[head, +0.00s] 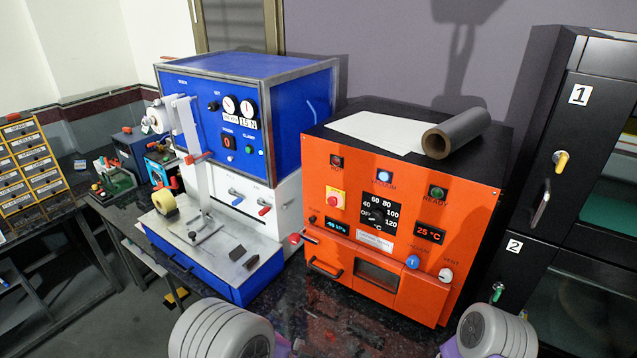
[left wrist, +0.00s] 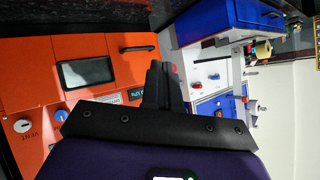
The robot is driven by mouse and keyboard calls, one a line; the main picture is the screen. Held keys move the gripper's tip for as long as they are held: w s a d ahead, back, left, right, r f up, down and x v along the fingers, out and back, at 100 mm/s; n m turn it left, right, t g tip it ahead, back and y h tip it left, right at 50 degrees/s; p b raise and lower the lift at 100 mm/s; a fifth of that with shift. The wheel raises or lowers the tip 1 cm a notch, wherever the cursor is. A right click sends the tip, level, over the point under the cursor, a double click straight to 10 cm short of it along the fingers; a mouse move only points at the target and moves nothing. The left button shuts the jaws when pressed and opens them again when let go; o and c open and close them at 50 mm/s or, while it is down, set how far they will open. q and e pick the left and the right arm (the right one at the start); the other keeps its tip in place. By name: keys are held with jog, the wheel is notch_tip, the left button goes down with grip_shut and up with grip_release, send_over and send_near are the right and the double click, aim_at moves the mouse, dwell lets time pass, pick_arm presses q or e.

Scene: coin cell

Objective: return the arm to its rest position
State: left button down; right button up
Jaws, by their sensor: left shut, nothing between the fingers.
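My left gripper (left wrist: 163,70) shows in the left wrist view, its two black fingers together with nothing between them. It points toward the orange oven (left wrist: 30,78) and the blue-and-white machine (left wrist: 225,50), apart from both as far as I can see. In the head view, a grey rounded link of my left arm (head: 222,330) is at the bottom, left of centre. A similar grey link of my right arm (head: 492,332) is at the bottom right. Neither gripper's fingers can be made out in the head view.
The orange oven (head: 340,205) stands on the dark bench, with a white sheet (head: 372,132) and a grey roll (head: 455,134) on top. Left of it is the blue-and-white machine (head: 235,75). Black cabinets (head: 590,70) stand right. A yellow drawer unit (head: 28,170) is far left.

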pick_arm(q)
jog(key=s+a+f+n+g+h+b, duration=0.1)
jog(key=s+a+f+g+b, duration=0.15)
jog(key=f, duration=0.55)
jog(key=s+a+f+n+g+h+b, duration=0.1)
jog(key=s+a+f+n+g+b, duration=0.2)
jog(key=f, duration=0.5)
jog(key=s+f+n+g+h+b, duration=0.2)
jog(key=s+f+g, duration=0.3)
jog(key=s+f, duration=0.5)
jog(key=s+h, duration=0.1)
jog(key=s, duration=0.3)
jog(key=shift+d+f+g, duration=0.25)
jog(key=shift+f+g, duration=0.1)
jog(key=shift+w+d, duration=0.1)
jog(key=shift+w, duration=0.05)
